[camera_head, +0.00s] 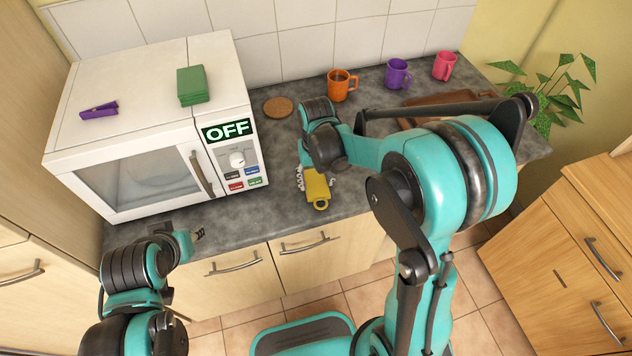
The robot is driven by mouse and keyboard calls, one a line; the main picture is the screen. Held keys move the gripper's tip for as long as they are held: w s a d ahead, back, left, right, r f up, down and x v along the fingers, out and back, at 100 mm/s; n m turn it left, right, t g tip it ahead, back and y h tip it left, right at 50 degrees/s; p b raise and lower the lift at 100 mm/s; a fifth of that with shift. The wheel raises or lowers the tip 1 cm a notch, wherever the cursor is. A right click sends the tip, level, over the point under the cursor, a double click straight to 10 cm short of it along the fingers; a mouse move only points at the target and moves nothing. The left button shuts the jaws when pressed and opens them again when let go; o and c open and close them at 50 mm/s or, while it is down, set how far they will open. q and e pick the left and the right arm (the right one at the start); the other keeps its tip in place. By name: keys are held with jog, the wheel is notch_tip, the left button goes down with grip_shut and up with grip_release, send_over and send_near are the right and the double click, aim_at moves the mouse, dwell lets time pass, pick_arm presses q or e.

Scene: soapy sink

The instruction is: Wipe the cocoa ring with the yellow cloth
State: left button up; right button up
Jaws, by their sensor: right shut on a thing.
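The yellow cloth (319,193) is at the front part of the grey counter, left of the picture's middle right. My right gripper (315,180) points down from above and is shut on the cloth, with its fingers on either side. I cannot tell whether the cloth touches the counter. I make out no cocoa ring; my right arm and hand cover part of the counter. My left gripper (198,233) is low at the left, in front of the counter edge below the microwave, and its fingers are too small to read.
A white microwave (130,120) fills the left of the counter (235,212), with green cloths (192,85) and a purple clip (99,110) on top. A round brown coaster (278,106), orange mug (341,85), purple mug (397,75), pink mug (443,66) and brown board (440,97) stand behind.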

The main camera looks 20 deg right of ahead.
aim_at(316, 182)
jog(key=shift+w+r, duration=0.1)
jog(key=shift+r, duration=0.45)
jog(key=shift+r+p, duration=1.75)
jog(key=shift+r, duration=0.4)
jog(key=shift+f, duration=0.1)
